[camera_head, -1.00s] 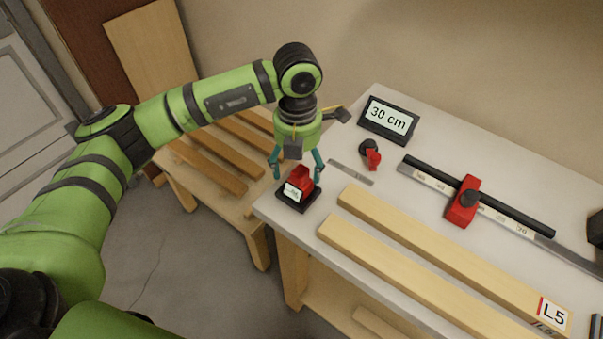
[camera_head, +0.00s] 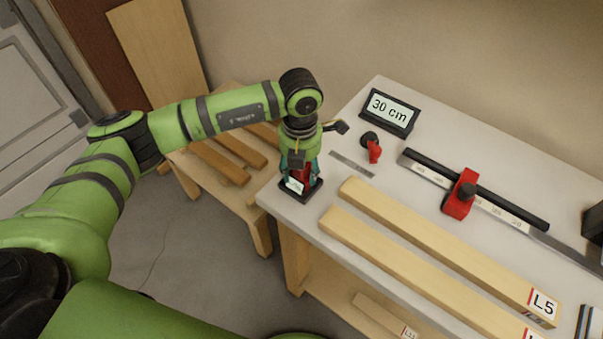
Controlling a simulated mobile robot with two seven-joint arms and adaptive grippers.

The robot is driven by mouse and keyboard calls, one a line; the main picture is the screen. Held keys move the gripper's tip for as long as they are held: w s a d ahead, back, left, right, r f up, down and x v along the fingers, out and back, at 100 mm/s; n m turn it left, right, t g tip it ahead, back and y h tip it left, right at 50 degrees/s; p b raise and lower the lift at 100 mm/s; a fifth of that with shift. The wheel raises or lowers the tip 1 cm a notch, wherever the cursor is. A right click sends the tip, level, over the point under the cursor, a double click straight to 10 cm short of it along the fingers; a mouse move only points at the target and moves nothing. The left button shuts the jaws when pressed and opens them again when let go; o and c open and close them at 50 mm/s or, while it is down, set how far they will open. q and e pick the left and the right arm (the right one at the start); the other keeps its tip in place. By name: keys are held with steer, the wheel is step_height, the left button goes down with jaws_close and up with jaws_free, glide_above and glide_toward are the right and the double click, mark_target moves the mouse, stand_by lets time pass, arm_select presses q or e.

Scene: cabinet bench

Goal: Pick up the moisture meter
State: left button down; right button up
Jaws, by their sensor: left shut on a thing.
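The moisture meter (camera_head: 305,178) is a small red device with a pale display on its front. It stands in a black square holder (camera_head: 311,195) at the near left corner of the bench. My left gripper (camera_head: 300,172) points down from above and is shut on the meter, its teal fingers on either side of the red body. The fingers and palm hide the meter's upper part. The meter still appears to be at the holder. My right gripper is not in view.
On the bench (camera_head: 312,222) lie two long wooden bars (camera_head: 440,240), a metal ruler (camera_head: 351,164), a red-and-black clamp tool (camera_head: 373,148) and a rail with a red stop (camera_head: 459,195). A "30 cm" display (camera_head: 390,112) stands behind. Slatted boards (camera_head: 215,160) lie on a lower table left.

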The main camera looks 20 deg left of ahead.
arm_select(q)
steer(key=shift+s+f, duration=0.1)
steer(key=shift+r+b, duration=0.45)
steer(key=shift+r, duration=0.2)
step_height(320, 180, up, 3)
steer(key=shift+d+f+b, duration=0.1)
steer(key=shift+d+b, duration=0.05)
steer(key=shift+b, duration=0.65)
steer(key=w+d+r+b, duration=0.2)
steer(key=d+r, duration=0.5)
steer(key=d, duration=0.4)
steer(key=shift+b, duration=0.9)
steer(key=shift+d, duration=0.1)
